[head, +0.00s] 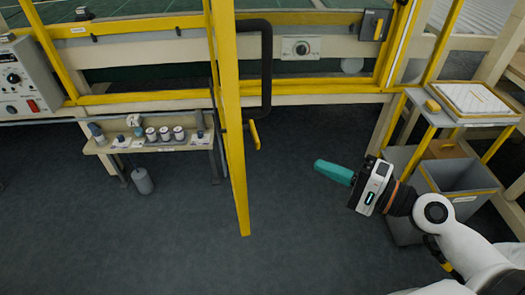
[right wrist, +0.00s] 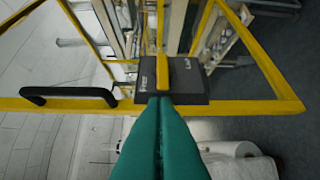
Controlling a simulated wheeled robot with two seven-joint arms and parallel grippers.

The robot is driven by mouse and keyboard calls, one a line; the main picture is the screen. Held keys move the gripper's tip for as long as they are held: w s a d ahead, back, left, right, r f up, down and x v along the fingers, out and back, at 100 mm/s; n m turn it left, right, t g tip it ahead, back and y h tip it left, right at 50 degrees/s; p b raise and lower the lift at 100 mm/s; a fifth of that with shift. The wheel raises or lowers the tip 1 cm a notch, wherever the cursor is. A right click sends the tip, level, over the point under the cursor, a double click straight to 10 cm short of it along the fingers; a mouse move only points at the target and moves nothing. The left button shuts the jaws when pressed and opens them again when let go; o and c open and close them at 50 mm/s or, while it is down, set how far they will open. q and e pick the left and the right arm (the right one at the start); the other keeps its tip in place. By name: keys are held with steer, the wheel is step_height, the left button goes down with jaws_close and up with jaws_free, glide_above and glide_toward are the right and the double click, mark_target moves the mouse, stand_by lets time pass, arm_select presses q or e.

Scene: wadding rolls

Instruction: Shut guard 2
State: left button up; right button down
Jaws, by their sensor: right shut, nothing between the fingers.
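A yellow-framed guard (head: 232,120) stands swung open, almost edge-on in the head view; I cannot read a number on it. It carries a black bar handle (head: 266,70) and a yellow lever (head: 254,135) below it. The right wrist view shows a yellow frame (right wrist: 250,107) with a black handle (right wrist: 70,96) and a dark block with a yellow lever (right wrist: 162,72). My right gripper (head: 318,165) is shut and empty, its teal fingers to the right of the open guard, apart from it in the head view. My left gripper is out of view.
A small shelf (head: 160,146) with several small rolls stands left of the guard. A control box (head: 25,80) is at far left. A grey bin (head: 455,178) and a stand with a white-topped tray (head: 470,100) are at right. The dark floor (head: 170,240) in front is clear.

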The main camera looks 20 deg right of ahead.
arm_select(q)
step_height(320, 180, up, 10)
steer(key=p, duration=1)
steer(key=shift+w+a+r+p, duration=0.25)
steer(key=shift+p, duration=0.05)
arm_select(e)
steer(key=w+a+r, duration=0.1)
steer(key=w+a, duration=0.7)
steer(key=a, duration=0.3)
steer(key=shift+a, duration=0.25)
steer(key=shift+a+r+y, duration=0.1)
steer(key=shift+y, duration=0.2)
